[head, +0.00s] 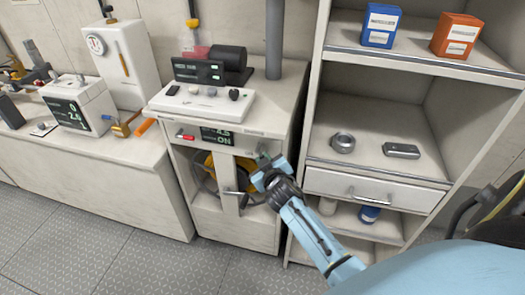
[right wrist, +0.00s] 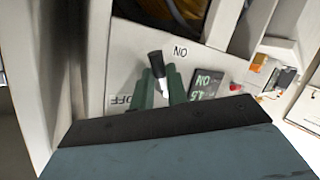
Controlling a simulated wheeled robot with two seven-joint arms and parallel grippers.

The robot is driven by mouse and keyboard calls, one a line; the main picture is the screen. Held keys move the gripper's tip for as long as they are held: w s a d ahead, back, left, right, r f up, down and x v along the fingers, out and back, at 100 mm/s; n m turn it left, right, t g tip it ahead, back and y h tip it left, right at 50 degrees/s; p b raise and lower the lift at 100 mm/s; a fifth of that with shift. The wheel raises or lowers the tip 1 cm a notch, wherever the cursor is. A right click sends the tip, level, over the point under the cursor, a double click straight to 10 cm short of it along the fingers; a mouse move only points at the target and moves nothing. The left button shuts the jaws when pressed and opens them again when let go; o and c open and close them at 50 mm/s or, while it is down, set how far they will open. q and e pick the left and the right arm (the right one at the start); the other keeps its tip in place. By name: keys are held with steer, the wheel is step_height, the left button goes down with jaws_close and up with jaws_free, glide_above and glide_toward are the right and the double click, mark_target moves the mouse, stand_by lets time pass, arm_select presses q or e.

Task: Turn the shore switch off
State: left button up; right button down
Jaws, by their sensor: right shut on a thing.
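The shore switch is a small lever (right wrist: 157,66) with a black tip and pale shaft on a white panel in the right wrist view. Its tip is beside the ON label (right wrist: 180,51); the OFF label (right wrist: 121,101) is lower left. My right gripper (right wrist: 162,84) has its two green fingers shut around the lever. In the head view my right gripper (head: 264,160) is at the right side of the cabinet front and hides most of the switch. The panel's display (head: 217,137) reads ON; it also shows upside down in the right wrist view (right wrist: 206,85). My left gripper is out of view.
A red-handled control (head: 185,136) is left of the display. Shelves (head: 375,172) with a drawer (head: 372,190) stand close on the right. The floor (head: 110,250) in front is clear.

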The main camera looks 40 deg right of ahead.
steer(key=shift+s+d+r+n+g+h+p, duration=0.1)
steer(key=shift+r+n+g+h+p, duration=0.45)
steer(key=shift+n+g+p, duration=0.85)
steer(key=shift+w+a+r+n+g+h+p, duration=0.1)
steer(key=shift+r+n+g+h+p, duration=0.6)
steer(key=shift+p, duration=1.2)
steer(key=shift+s+d+r+n+g+h+p, duration=0.1)
steer(key=shift+r+n+g+h+p, duration=0.3)
steer(key=shift+n+g+p, duration=1)
steer(key=shift+p, duration=0.3)
steer(key=c, duration=1.4)
jaws_free()
steer(key=p+v, duration=0.1)
steer(key=v, duration=1.2)
steer(key=shift+s+a+f+p, duration=0.15)
steer(key=shift+s+a+p, duration=0.15)
steer(key=shift+p, duration=0.1)
